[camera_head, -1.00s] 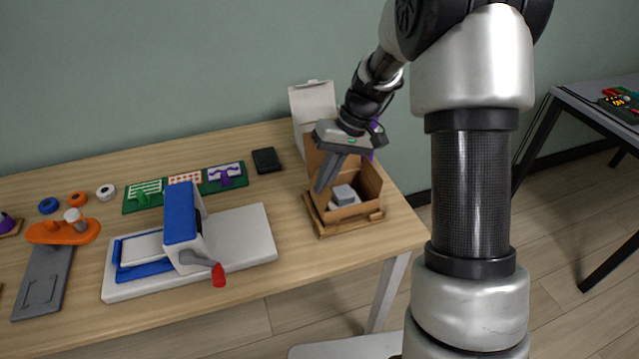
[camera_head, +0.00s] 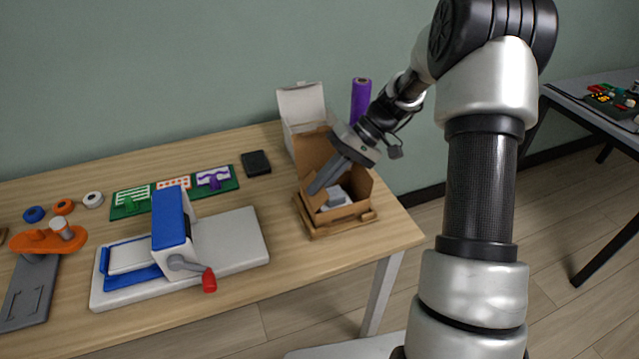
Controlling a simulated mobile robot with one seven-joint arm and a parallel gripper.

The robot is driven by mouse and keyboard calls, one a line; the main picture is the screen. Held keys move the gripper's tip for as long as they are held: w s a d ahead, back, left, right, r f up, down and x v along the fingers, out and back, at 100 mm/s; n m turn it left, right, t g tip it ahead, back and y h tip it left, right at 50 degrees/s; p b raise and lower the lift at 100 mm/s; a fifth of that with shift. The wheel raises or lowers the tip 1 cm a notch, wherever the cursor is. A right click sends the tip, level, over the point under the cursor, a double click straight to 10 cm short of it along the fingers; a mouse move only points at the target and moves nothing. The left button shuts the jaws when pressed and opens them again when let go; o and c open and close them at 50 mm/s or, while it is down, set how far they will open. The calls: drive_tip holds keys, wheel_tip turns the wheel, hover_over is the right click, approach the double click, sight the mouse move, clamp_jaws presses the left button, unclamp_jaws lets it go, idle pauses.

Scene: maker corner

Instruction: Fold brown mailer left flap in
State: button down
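The brown mailer (camera_head: 345,219) is an open cardboard box on a wooden tray (camera_head: 311,230) near the right end of the table. Pale grey items (camera_head: 337,197) lie inside it. Its back panel stands upright. My gripper (camera_head: 314,188) reaches in from the upper right, tilted, with its fingertips at the mailer's left side. The left flap (camera_head: 310,203) shows partly beside and below the fingertips; I cannot tell whether they touch it. The fingers look close together, but their gap is not visible from here.
A white open box (camera_head: 301,103) and a purple roll (camera_head: 361,100) stand behind the mailer. A blue and white press with a red-tipped handle (camera_head: 209,280) is to the left. A black block (camera_head: 256,162) lies behind. Bare table lies between press and mailer.

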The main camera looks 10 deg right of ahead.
drive_tip(key=c, duration=2.4)
unclamp_jaws()
drive_tip(key=shift+c, duration=0.2)
drive_tip(key=o, duration=0.4)
drive_tip(key=shift+r, duration=0.1)
drive_tip(key=p+v, duration=0.3)
drive_tip(key=v, duration=1.4)
drive_tip(key=shift+d, duration=0.2)
